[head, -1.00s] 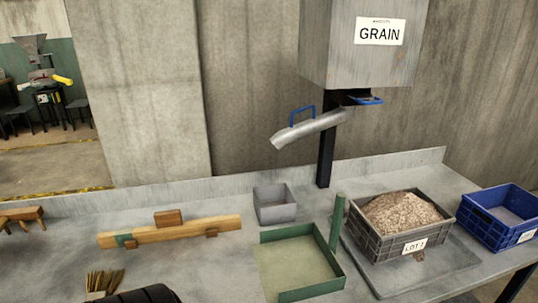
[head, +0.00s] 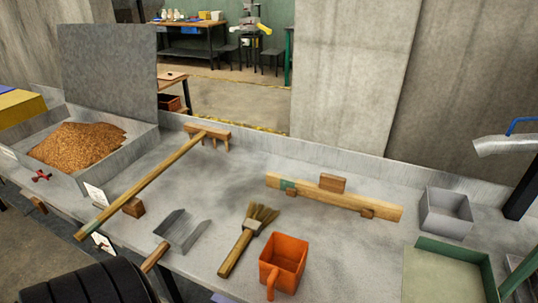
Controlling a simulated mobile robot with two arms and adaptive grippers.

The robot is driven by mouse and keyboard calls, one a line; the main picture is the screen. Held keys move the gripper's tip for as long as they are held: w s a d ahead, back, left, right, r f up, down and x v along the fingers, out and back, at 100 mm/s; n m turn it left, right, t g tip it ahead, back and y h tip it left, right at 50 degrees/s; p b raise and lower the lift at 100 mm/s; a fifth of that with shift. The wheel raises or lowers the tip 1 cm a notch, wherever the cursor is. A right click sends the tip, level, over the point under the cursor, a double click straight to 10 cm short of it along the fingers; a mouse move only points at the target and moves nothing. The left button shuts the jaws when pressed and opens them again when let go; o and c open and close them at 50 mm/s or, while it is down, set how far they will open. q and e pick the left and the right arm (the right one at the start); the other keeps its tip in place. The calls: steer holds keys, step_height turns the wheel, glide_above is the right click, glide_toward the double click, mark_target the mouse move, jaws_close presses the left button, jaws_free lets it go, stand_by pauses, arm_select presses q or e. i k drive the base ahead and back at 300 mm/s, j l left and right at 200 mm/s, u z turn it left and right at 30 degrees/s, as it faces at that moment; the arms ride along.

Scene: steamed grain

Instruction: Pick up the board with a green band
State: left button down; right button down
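The wooden board (head: 330,199) lies on the grey worktop in the right half of the head view. It has a green band (head: 288,186) near its left end. A small wooden block handle (head: 332,183) sits at the middle of its back side, and a smaller block (head: 368,212) shows at its front. Nothing touches the board. A dark rounded part of my own body shows at the bottom left. Neither gripper's fingers are in view.
A brush (head: 247,241), an orange scoop (head: 284,262), a metal dustpan-like scoop (head: 182,230) and a wooden rake (head: 160,180) lie left and in front. A grey bin (head: 446,213) and green tray (head: 440,285) stand right. A grain box (head: 85,150) is far left.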

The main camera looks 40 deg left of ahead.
mark_target(331, 190)
steer(key=u, duration=0.95)
steer(key=z, duration=1.75)
steer(key=u, duration=1.75)
steer(key=k+j, duration=0.05)
